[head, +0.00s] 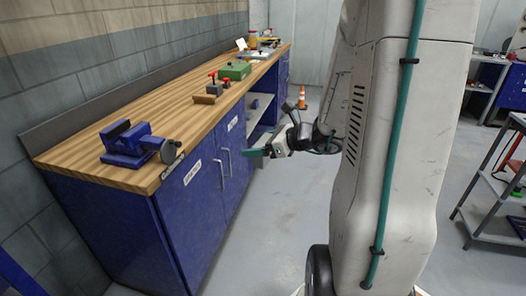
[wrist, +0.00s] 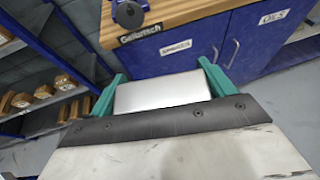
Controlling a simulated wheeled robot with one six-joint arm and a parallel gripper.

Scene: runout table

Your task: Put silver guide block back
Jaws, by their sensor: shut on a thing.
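My gripper (wrist: 162,92) has teal fingers and is shut on the silver guide block (wrist: 160,91), which lies between the two fingers in the wrist view. In the head view my gripper (head: 257,152) is held out in front of the blue cabinet, off the bench edge and below the top. The block cannot be made out in the head view.
A wooden-topped workbench (head: 100,171) with blue cabinets runs along the left wall. A blue vise (head: 130,146) sits at its near end. A green box (head: 235,71) and red-knobbed items stand farther along. An orange cone (head: 301,98) stands behind. Shelves with wooden blocks (wrist: 62,83) show in the wrist view. The floor aisle is clear.

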